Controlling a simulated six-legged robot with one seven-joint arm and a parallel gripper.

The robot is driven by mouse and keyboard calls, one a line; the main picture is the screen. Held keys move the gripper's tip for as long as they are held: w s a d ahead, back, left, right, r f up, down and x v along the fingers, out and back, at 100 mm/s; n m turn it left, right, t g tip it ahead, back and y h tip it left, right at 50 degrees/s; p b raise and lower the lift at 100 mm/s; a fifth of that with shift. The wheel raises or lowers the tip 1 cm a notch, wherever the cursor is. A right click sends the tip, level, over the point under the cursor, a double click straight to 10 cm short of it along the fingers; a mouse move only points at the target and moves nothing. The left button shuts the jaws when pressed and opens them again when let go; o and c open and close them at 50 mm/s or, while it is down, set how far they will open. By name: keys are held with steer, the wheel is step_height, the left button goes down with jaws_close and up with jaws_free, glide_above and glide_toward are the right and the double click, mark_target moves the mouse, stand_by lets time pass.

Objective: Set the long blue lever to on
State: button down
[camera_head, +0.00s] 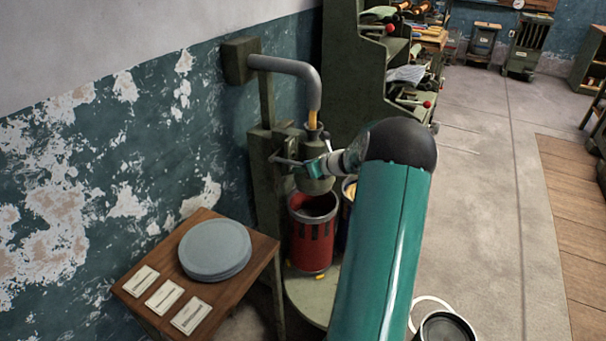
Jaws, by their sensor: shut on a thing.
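A green dispensing machine (263,180) stands against the wall, with a thick grey pipe (295,70) bending down at its top. A thin grey-blue bar (284,160) sticks out from its middle, in the place of a lever; no other long blue lever can be made out. My gripper (303,168) is at this bar, beside the machine's nozzle (314,184), and is shut on it. The fingertips are small and partly merge with the machine. My teal arm hides part of what lies behind and to the right. No on or off marking is readable.
A red drum (312,246) stands under the nozzle on a round green platform (302,288). A wooden table (245,275) with a grey round lid (215,249) and several cards is at the lower left. Green shelving (345,60) stands behind. Open floor (480,200) lies at right.

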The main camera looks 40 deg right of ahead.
steer(key=r+g, duration=0.2)
steer(key=r, duration=0.1)
steer(key=shift+w+g, duration=0.2)
steer(key=shift+g, duration=0.1)
steer(key=shift+w+r, duration=0.25)
steer(key=shift+r, duration=0.45)
steer(key=shift+r+h, duration=0.1)
steer(key=shift+h, duration=0.2)
steer(key=c, duration=1)
jaws_free()
steer(key=shift+a, duration=0.1)
steer(key=shift+s, duration=0.2)
steer(key=v, duration=1.3)
